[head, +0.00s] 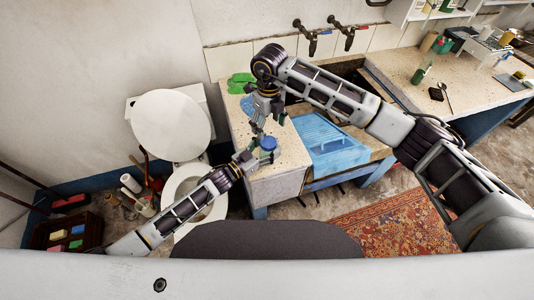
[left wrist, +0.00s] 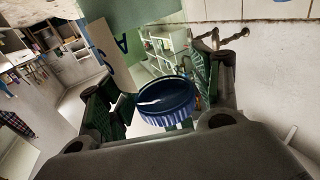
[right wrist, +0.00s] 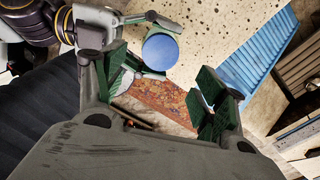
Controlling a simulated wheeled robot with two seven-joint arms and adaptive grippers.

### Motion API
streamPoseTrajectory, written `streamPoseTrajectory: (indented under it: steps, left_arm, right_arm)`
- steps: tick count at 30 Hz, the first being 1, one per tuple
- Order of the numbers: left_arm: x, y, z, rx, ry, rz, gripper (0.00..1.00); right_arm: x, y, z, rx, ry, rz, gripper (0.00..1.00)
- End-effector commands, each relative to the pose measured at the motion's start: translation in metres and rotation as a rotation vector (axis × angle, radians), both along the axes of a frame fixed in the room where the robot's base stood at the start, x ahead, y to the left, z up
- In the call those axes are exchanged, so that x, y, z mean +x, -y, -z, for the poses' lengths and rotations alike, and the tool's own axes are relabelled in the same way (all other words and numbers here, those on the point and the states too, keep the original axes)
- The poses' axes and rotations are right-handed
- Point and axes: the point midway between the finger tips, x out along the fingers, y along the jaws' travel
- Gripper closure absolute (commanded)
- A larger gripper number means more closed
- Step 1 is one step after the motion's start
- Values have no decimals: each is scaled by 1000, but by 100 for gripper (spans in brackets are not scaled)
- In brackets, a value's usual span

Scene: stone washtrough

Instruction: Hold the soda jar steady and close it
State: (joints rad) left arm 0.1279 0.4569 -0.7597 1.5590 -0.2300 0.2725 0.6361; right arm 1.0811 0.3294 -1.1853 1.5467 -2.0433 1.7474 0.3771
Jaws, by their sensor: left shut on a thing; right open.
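The soda jar's blue ridged lid (head: 268,143) shows over the front left of the stone counter. In the left wrist view the lid (left wrist: 165,100) is between my left fingers. My left gripper (head: 262,152) is shut on the jar, whose body is mostly hidden below the lid. My right gripper (head: 261,121) is open and empty, above and behind the jar. In the right wrist view the round lid top (right wrist: 160,51) lies beyond my open right fingers (right wrist: 165,88), apart from them. I cannot tell whether the lid is fully tight.
A blue ribbed board (head: 333,145) lies on the trough right of the jar. A green cloth (head: 240,82) lies at the back left of the counter. Taps (head: 312,38) stick out from the wall behind. A toilet (head: 172,125) stands left of the counter.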

Motion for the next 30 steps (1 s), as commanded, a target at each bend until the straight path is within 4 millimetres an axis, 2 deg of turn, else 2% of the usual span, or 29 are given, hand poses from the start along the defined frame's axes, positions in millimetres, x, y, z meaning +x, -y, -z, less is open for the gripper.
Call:
streamPoseTrajectory:
  steps: [8, 24, 30]
  left_arm:
    - [0, 0, 0, 1, -1, 0, 100]
    - [0, 0, 0, 1, -1, 0, 100]
    - [0, 0, 0, 1, -1, 0, 100]
  right_arm:
    - [-1, 0, 15, 0, -3, -1, 29]
    - [0, 0, 71, 0, -1, 0, 29]
    - [0, 0, 79, -1, -1, -1, 29]
